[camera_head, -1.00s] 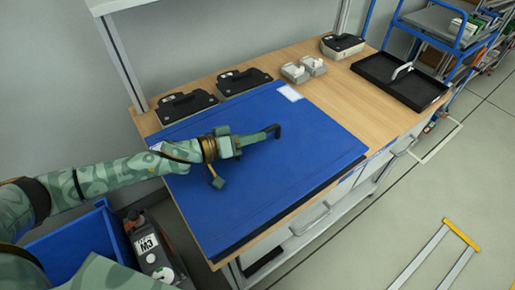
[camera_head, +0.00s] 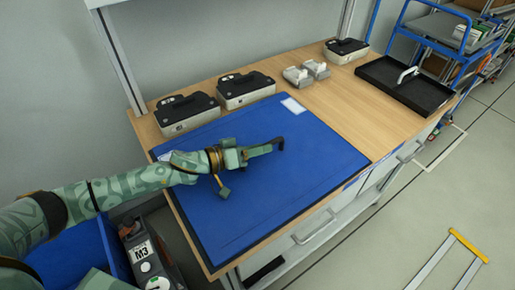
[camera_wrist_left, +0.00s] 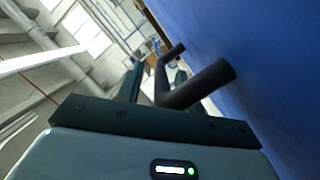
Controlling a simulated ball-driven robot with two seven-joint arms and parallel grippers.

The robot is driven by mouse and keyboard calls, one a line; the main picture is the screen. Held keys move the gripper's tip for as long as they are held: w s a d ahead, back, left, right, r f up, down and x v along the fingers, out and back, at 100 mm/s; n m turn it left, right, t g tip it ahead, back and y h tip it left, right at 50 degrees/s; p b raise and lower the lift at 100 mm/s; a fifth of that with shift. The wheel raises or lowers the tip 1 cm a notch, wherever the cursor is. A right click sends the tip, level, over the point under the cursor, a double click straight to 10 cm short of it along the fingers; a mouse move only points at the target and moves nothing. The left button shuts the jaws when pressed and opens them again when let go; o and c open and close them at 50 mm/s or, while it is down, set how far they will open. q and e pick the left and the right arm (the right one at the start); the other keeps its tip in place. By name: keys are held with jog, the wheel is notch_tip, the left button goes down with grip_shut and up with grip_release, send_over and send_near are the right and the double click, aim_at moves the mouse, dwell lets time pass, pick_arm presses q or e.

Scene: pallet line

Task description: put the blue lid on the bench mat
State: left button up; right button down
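The blue lid (camera_head: 310,170) is a large flat panel with a white label at its far corner. It lies level low over the near part of the wooden bench. A black bar handle (camera_head: 281,143) stands on its top, and its two legs show against the blue face in the left wrist view (camera_wrist_left: 212,84). My left gripper (camera_head: 262,150) is shut around this handle above the lid's middle. The bench mat is hidden under the lid, and I cannot tell whether the two touch. My right gripper is out of view.
Two black-topped boxes (camera_head: 187,112) (camera_head: 245,90) stand close behind the lid's far edge. Small white-grey parts (camera_head: 305,73), another box (camera_head: 345,50) and a black tray (camera_head: 408,85) stand farther right. Bare wood (camera_head: 345,105) lies between. A blue bin (camera_head: 75,250) and a device marked M3 (camera_head: 145,255) are below left.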

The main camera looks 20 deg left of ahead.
pick_arm(q)
jog(key=shift+a, duration=0.1)
jog(key=p+v, duration=0.2)
jog(key=v, duration=1)
